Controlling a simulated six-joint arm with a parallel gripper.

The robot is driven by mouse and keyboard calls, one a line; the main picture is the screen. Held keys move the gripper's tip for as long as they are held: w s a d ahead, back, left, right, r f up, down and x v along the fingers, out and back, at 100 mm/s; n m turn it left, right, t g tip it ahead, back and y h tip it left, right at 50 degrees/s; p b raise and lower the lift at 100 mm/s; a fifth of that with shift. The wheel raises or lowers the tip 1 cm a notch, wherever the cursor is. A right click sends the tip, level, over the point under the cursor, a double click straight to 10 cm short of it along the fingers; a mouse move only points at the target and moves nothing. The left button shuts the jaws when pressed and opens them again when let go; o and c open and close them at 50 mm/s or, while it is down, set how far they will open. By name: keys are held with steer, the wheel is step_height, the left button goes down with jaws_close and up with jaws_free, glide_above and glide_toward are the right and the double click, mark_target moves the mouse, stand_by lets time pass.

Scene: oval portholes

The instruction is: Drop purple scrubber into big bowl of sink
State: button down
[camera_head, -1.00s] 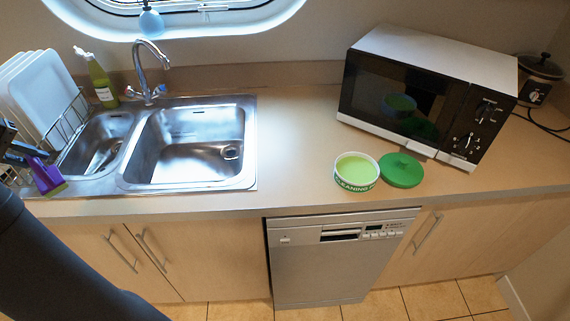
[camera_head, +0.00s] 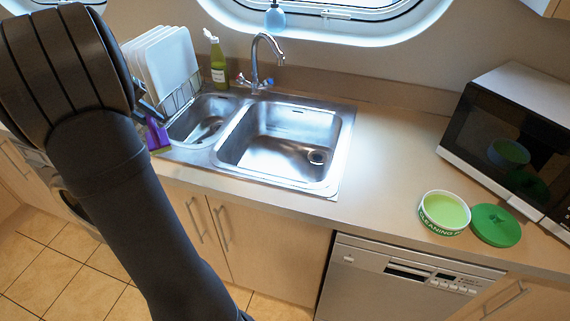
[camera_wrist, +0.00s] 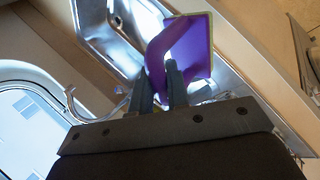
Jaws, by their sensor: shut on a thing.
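The purple scrubber (camera_head: 158,138) is held in my gripper over the front left corner of the sink, beside the small bowl (camera_head: 205,122). In the wrist view the purple scrubber (camera_wrist: 192,48) sits between the two fingers of my gripper (camera_wrist: 160,86), which are shut on it. My arm hides most of the gripper in the head view. The big bowl (camera_head: 265,155) is the right basin of the steel sink. It looks empty and lies to the right of the scrubber, with the small bowl between. Part of the sink shows behind the scrubber in the wrist view.
A rack of white plates (camera_head: 168,62) stands left of the sink. A green bottle (camera_head: 218,66) and the tap (camera_head: 256,62) stand behind it. A tub (camera_head: 444,212), its green lid (camera_head: 495,225) and a microwave (camera_head: 520,135) are at right.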

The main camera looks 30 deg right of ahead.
steer(key=d+f, duration=0.3)
steer(key=d, duration=1)
steer(key=w+d+f, duration=0.1)
steer(key=d+f, duration=0.1)
steer(key=d, duration=1.1)
steer(key=d+f, duration=0.3)
steer(key=d, duration=1)
steer(key=shift+w+d+f, duration=0.1)
steer(key=shift+f, duration=1.35)
steer(key=shift+w+d+f, duration=0.1)
steer(key=shift+f, duration=1.35)
steer(key=c, duration=1.3)
jaws_free()
steer(key=v, duration=1.7)
steer(key=shift+a+r, duration=0.2)
